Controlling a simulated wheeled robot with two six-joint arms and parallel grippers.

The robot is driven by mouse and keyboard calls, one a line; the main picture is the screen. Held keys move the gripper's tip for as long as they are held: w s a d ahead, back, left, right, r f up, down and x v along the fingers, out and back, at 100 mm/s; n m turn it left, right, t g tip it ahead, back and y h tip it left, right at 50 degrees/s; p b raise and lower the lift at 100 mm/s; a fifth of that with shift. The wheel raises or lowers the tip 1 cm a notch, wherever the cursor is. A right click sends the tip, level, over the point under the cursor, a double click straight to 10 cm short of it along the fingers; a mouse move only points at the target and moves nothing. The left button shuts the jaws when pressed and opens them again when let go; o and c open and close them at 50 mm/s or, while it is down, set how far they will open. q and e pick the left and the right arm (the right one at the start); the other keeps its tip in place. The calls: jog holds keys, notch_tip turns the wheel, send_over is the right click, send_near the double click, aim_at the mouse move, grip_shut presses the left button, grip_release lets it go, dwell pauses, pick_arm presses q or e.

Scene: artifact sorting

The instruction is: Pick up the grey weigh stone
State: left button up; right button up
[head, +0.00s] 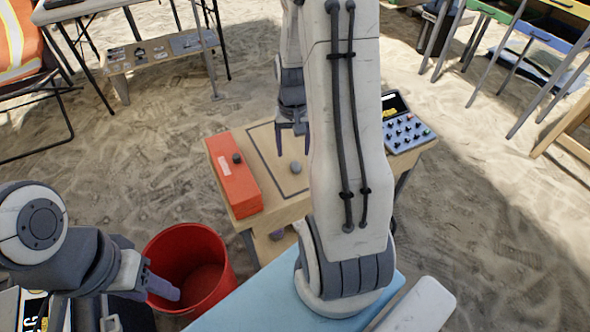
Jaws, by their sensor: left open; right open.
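A small round grey stone (296,167) sits on the wooden table (268,185), inside a dark outlined square. My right gripper (292,145) is above the tabletop with its fingers apart and pointing down. The stone shows just below the fingertips in the picture, and nothing is between the fingers. How high the gripper is above the stone is hard to tell. My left gripper (160,287) is low at the left, in front of the red bucket's near-left rim, open and seemingly empty.
An orange-red box (233,175) with a dark knob stands at the table's left side. A keypad device (408,131) sits at the right. A red bucket (205,272) stands on the sandy floor. My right arm hides part of the table.

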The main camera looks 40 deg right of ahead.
aim_at(296, 165)
jog(key=f+b, duration=0.1)
jog(key=f, duration=0.5)
jog(key=shift+s+d+b, duration=0.15)
jog(key=shift+s+b, duration=0.05)
jog(key=shift+b, duration=0.15)
jog(key=shift+r, duration=0.1)
grip_shut()
